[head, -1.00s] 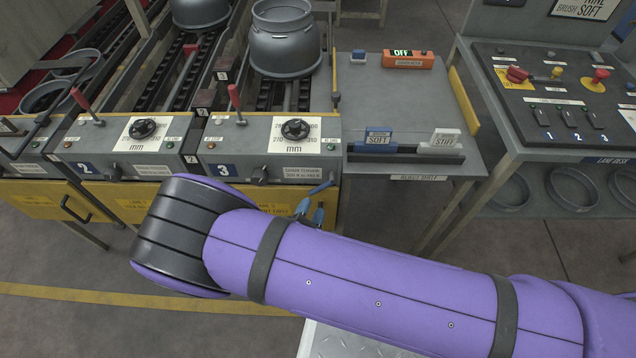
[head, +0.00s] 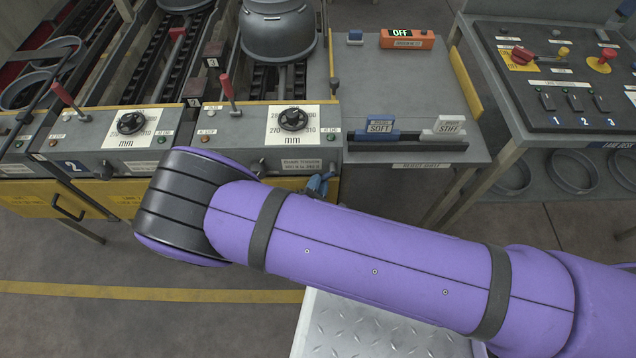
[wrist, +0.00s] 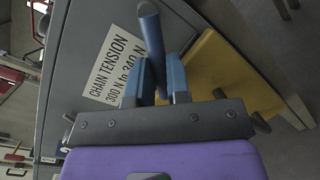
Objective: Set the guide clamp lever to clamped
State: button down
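A dark blue bar-shaped lever (wrist: 152,38) shows in the wrist view beside the CHAIN TENSION label. In the head view, it is at the right end of the lane 3 panel front, partly hidden by my gripper. No label naming it is readable, so I cannot confirm it is the guide clamp lever. My gripper (wrist: 160,78) has its two blue fingers on either side of this lever, with little gap. I cannot tell whether they press on it. The gripper also shows in the head view (head: 318,187), mostly hidden behind my purple arm.
Lane 3's panel carries a red-handled lever (head: 227,90) and a black mm dial (head: 293,119). To the right stands the reject shelf with SOFT (head: 381,127) and STIFF (head: 448,128) blocks. A yellow panel (wrist: 222,68) lies close to the right finger.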

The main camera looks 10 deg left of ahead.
jog(key=shift+s+a+r+m+g, duration=0.1)
jog(key=shift+a+r+m+g, duration=0.15)
jog(key=shift+m, duration=0.5)
jog(key=shift+a+r+m+g, duration=0.15)
jog(key=shift+r+m, duration=0.2)
jog(key=shift+m, duration=0.4)
jog(key=c, duration=1.1)
grip_release()
